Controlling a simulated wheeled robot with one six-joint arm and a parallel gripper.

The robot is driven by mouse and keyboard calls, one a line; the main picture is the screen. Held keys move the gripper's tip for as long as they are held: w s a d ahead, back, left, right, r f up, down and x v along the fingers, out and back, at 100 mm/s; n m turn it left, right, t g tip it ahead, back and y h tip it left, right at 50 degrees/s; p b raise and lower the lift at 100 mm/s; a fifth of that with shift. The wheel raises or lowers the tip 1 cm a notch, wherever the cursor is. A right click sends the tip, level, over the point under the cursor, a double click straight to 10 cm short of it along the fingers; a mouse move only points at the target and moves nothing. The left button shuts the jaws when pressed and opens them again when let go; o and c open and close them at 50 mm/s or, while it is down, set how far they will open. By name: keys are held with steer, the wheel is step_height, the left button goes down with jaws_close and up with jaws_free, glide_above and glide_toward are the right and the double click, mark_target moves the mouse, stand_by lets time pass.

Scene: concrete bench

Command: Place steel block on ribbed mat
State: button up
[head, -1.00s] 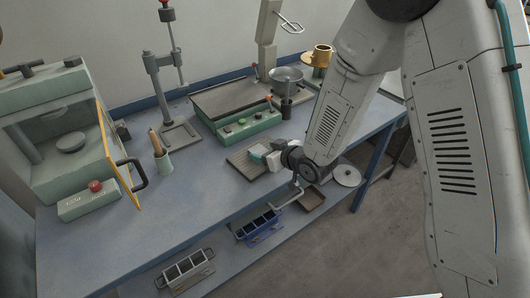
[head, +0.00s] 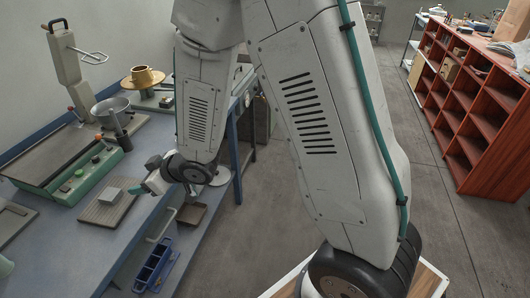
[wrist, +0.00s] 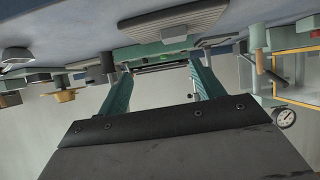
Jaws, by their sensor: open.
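The steel block (head: 110,195), a small light grey block, rests on the ribbed mat (head: 96,216), a grey-brown rectangular slab on the bench. My gripper (head: 137,190), with teal fingers, is just right of the block in the head view and apart from it. In the wrist view my gripper (wrist: 158,74) is open, with nothing between its fingers. The ribbed mat (wrist: 172,24) shows upside down at the top of the wrist view.
A green control box (head: 88,174) stands behind the mat, with a metal bowl (head: 110,112) and a brass piece (head: 143,77) farther back. A blue divided bin (head: 154,264) sits below the bench edge. A red shelf unit (head: 470,95) stands far right across open floor.

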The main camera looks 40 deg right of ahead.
steer(key=s+d+r+m+g+h, duration=0.1)
steer(key=s+d+r+m+h, duration=0.2)
steer(key=d+r, duration=0.4)
steer(key=s+d+r+m+g+h, duration=0.1)
steer(key=s+d+r+m+h, duration=0.1)
steer(key=s+d+r+h, duration=0.45)
steer(key=s+d+r+m+g, duration=0.1)
steer(key=s+d+r+g, duration=0.1)
steer(key=s, duration=0.5)
steer(key=s+d+r+m+g+y, duration=0.1)
steer(key=s+d+g, duration=0.1)
steer(key=s, duration=0.5)
steer(key=s+d+r+m+g+y, duration=0.1)
steer(key=s+d+r+g, duration=0.1)
steer(key=s, duration=0.5)
steer(key=shift+s+d+r, duration=0.25)
steer(key=shift+s+r, duration=0.1)
